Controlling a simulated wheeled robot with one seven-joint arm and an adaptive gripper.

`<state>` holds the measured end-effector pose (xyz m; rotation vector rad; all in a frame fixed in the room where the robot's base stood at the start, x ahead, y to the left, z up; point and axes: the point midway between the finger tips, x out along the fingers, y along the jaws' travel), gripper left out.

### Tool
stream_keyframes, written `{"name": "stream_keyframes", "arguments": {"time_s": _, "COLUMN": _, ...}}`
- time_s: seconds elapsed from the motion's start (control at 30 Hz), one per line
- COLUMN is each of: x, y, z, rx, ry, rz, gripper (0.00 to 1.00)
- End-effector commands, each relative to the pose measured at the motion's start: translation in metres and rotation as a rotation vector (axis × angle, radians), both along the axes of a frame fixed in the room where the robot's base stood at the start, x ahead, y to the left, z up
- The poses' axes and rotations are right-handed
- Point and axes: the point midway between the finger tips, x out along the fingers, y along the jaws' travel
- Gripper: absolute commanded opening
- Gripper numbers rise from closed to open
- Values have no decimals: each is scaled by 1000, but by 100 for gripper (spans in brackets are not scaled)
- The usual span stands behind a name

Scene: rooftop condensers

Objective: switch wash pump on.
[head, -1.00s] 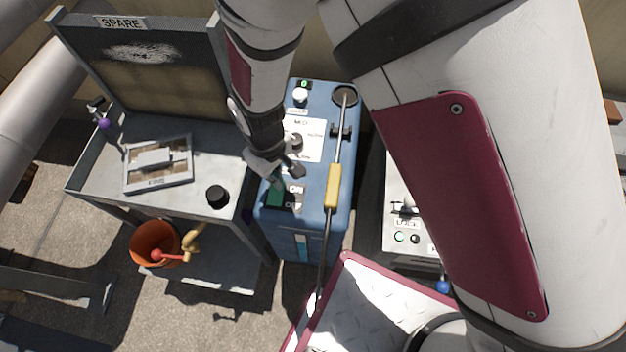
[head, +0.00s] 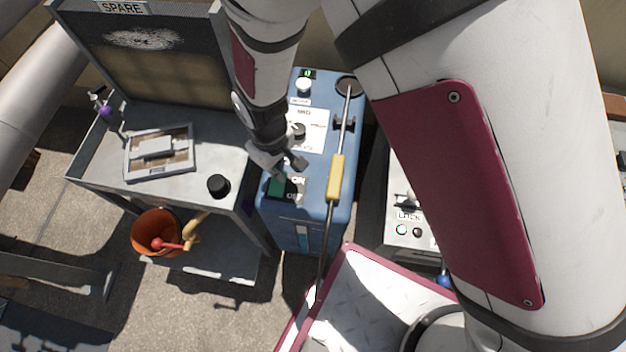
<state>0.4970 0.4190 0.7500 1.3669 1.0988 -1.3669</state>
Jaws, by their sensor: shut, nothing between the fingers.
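The wash pump is a blue box (head: 317,215) in the middle of the head view. On its top are a white panel with a dark knob (head: 298,130), a white button (head: 303,84) and a small green display (head: 307,74). Near its front edge is a green rocker switch (head: 277,186) with ON and OFF labels beside it. My gripper (head: 285,170) is shut and empty, just above the switch and partly over it. I cannot tell whether the fingertips touch the rocker or which way it is tipped.
A lance with a yellow grip (head: 336,177) lies along the pump's right side. A grey bench (head: 110,178) with a framed filter (head: 160,152) and a black cap (head: 218,186) stands left. An orange bucket (head: 150,222) is below it. A grey lock box (head: 398,236) is right.

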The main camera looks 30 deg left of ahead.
Motion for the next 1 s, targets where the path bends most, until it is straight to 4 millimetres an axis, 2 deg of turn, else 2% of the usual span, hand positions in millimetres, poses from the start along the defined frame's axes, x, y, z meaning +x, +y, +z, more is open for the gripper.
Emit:
{"name": "stream_keyframes", "arguments": {"time_s": 0.67, "x": 0, "y": 0, "z": -8, "rx": -1, "ry": 0, "rz": 1, "gripper": 0}}
{"name": "stream_keyframes", "arguments": {"time_s": 1.0, "x": -1, "y": 0, "z": 10, "rx": 1, "ry": 0, "rz": -1, "gripper": 0}}
